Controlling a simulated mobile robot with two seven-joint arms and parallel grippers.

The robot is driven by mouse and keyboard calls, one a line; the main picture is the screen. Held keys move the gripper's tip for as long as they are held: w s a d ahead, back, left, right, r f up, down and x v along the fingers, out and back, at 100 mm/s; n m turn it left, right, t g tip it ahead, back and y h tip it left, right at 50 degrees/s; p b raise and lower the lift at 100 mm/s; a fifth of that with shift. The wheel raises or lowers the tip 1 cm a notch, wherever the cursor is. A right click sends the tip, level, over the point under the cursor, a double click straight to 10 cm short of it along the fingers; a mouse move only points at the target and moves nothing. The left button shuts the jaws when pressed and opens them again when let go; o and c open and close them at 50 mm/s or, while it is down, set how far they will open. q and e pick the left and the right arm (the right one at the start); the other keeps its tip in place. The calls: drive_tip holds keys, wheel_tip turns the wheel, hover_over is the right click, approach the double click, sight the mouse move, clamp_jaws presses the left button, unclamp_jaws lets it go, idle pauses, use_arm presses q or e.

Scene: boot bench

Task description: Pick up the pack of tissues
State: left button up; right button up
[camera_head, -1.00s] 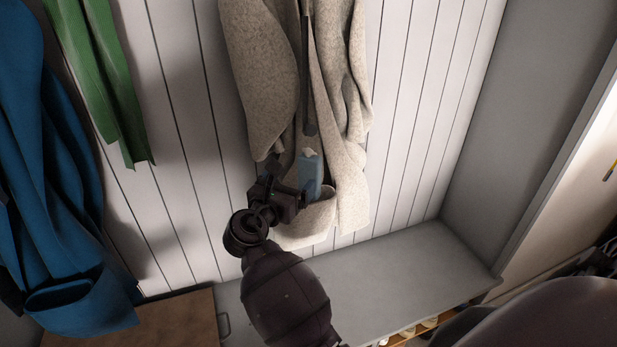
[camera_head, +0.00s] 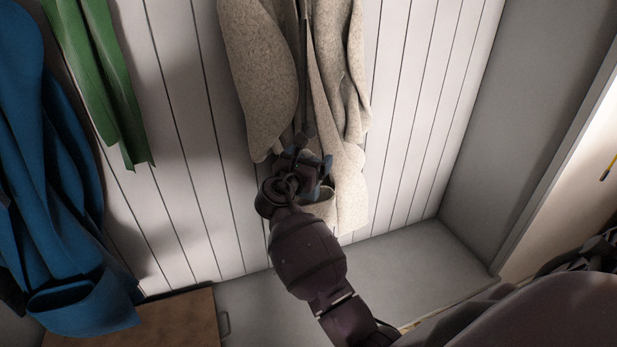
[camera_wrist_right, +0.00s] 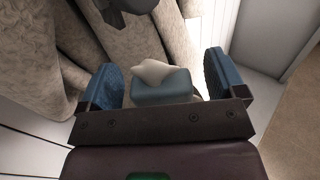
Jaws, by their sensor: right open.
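The pack of tissues (camera_wrist_right: 162,88) is blue-grey with a white tissue sticking out of its top. In the right wrist view it shows between the two blue finger pads of my open right gripper (camera_wrist_right: 160,72). I see a gap on each side of it, so the fingers are not closed on it. In the head view my right gripper (camera_head: 312,166) is in front of the beige coat (camera_head: 345,130), just above its pocket (camera_head: 323,207), and hides most or all of the pack. The lower part of the pack is hidden behind the gripper's palm. My left gripper is not in view.
The coat hangs on a white panelled wall (camera_head: 410,110), with a dark strip (camera_head: 304,80) down its front. A green scarf (camera_head: 105,90) and a blue garment (camera_head: 60,200) hang at left. Below is a grey bench (camera_head: 390,270) with a brown panel (camera_head: 140,322) at left.

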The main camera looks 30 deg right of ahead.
drive_tip(key=c, duration=1.3)
drive_tip(key=shift+r, duration=0.1)
